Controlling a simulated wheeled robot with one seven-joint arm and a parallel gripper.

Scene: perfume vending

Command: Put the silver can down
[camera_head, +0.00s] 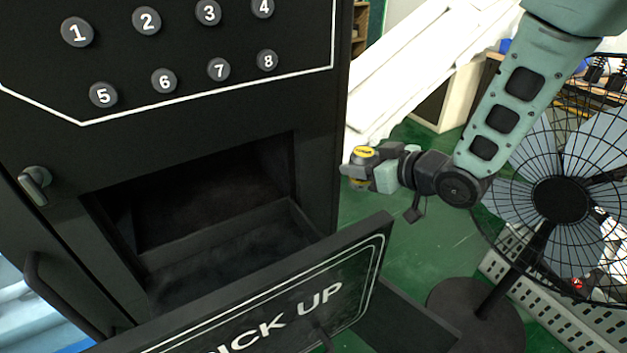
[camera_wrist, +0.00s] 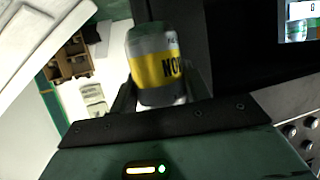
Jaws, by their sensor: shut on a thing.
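The silver can (camera_wrist: 152,62) has a yellow band with dark lettering, and it fills the middle of the wrist view between my fingers. In the head view only a small yellow and grey part of the can (camera_head: 362,155) shows; the rest is hidden by my gripper. My gripper (camera_head: 358,168) is shut on the can and holds it in the air, just right of the black vending machine (camera_head: 319,110). The bottom of the can is not clearly visible.
The pick-up flap (camera_head: 372,250) hangs open below the empty-looking dark compartment (camera_head: 215,200). A large black fan (camera_head: 560,198) stands at the right. Green floor (camera_head: 430,245) lies between them. Numbered buttons (camera_head: 147,21) line the machine's front.

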